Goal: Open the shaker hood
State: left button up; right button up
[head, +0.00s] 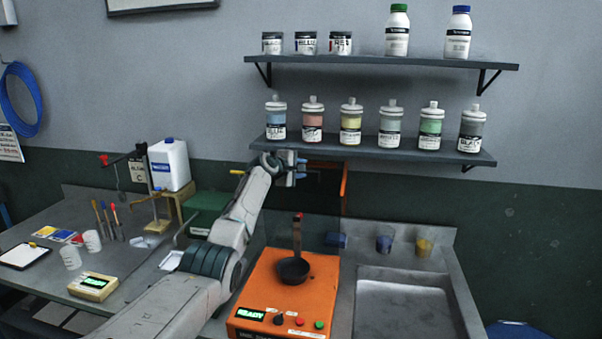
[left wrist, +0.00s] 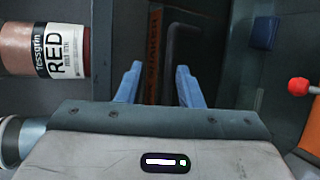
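The orange shaker (head: 285,290) stands on the bench, with a green READY display and a dark round cup (head: 293,270) on top. A dark see-through hood shows faintly above it, with an orange edge (head: 344,182) upright at its right. I cannot tell the hood's exact angle. My left gripper (head: 297,170) is above the shaker, just under the lower shelf. In the left wrist view its blue fingers (left wrist: 158,86) are spread apart. A lettered orange strip (left wrist: 154,55) and a dark bar (left wrist: 174,50) show between them; contact is unclear. My right gripper is out of view.
The lower shelf (head: 375,152) with several paint bottles is close above my left gripper. A RED bottle (left wrist: 55,42) shows close by in the wrist view. A sink (head: 405,305) is right of the shaker; a green box (head: 205,210) is behind my left arm.

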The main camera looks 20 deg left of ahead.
pick_arm(q)
jog(key=shift+s+d, duration=0.1)
jog(key=shift+s, duration=0.15)
jog(key=shift+f, duration=0.25)
jog(key=b+v, duration=0.3)
jog(key=v, duration=0.8)
jog(key=shift+r+b, duration=0.3)
